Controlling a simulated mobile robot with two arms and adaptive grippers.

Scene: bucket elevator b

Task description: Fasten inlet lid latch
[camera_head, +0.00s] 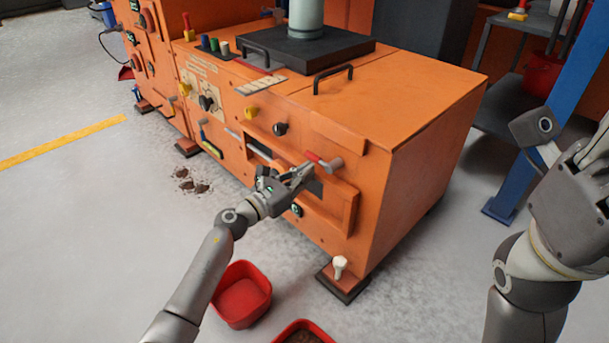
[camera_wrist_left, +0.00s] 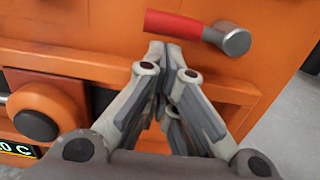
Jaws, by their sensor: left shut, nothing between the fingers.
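A latch with a red handle (camera_head: 318,159) and a grey metal pivot (camera_head: 333,165) sits on the front of the orange machine, near its right corner. The red handle (camera_wrist_left: 178,24) lies almost level in the left wrist view, with the round metal pivot (camera_wrist_left: 234,40) at its right end. My left gripper (camera_head: 308,170) is shut and empty. In the left wrist view its fingertips (camera_wrist_left: 168,46) are together just below the handle; whether they touch it I cannot tell. My right gripper (camera_head: 590,150) is raised at the right edge, and its fingers are partly cut off.
An orange panel (camera_head: 325,208) with a dark slot is below the latch. A red bin (camera_head: 243,290) stands on the floor by my left forearm, another red container (camera_head: 304,336) at the bottom edge. A blue post (camera_head: 550,120) stands at right. Open floor lies left.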

